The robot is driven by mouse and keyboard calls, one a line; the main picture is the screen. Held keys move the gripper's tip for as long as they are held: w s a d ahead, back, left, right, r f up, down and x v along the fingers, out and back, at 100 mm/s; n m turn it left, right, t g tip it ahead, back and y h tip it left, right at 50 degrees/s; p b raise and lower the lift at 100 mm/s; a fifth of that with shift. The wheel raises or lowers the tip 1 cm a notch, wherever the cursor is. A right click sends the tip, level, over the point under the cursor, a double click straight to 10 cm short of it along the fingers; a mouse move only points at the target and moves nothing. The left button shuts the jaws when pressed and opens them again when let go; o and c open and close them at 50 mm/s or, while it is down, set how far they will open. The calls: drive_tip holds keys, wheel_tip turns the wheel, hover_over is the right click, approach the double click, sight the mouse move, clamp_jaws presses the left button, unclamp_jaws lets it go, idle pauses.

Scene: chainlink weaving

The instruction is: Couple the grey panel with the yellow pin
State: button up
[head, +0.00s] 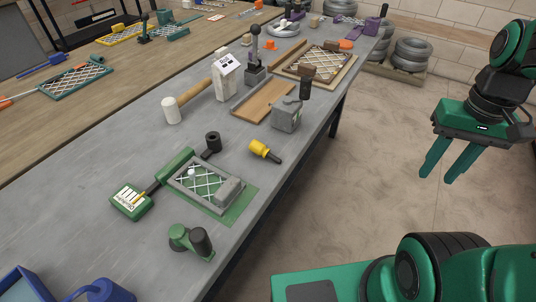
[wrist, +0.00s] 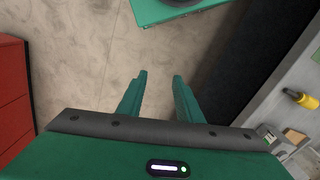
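The grey panel (head: 191,196), a grey frame with pale lattice wire, lies on a green mat (head: 244,207) on the grey bench. A grey block (head: 230,190) sits at its right corner, and a green bar (head: 175,163) runs along its upper left side. The yellow pin (head: 259,148), with a dark shaft, lies on the bench right of and beyond the panel. It also shows at the right edge of the wrist view (wrist: 303,99). My gripper (head: 438,174) is open and empty above the floor, well right of the bench. In the wrist view its fingers (wrist: 160,76) are apart.
Around the panel are a green tool with a white label (head: 130,200), a black cylindrical piece (head: 212,140), a green-and-black piece (head: 190,243) and a grey box (head: 286,116). A mallet (head: 172,110) lies farther back. A red cabinet (wrist: 14,95) stands left in the wrist view.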

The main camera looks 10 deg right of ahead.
drive_tip(key=w+a+r+n, duration=0.2)
drive_tip(key=w+a+n, duration=0.25)
drive_tip(key=w, duration=0.35)
drive_tip(key=n, duration=1.1)
hover_over(271, 153)
drive_tip(key=f, duration=0.5)
drive_tip(key=shift+s+a, duration=0.2)
drive_tip(key=shift+a, duration=0.05)
drive_tip(key=shift+d+f, duration=0.15)
drive_tip(key=shift+f, duration=1.35)
drive_tip(key=shift+d+f, duration=0.1)
drive_tip(key=shift+f, duration=1.35)
drive_tip(key=shift+w, duration=0.1)
clamp_jaws()
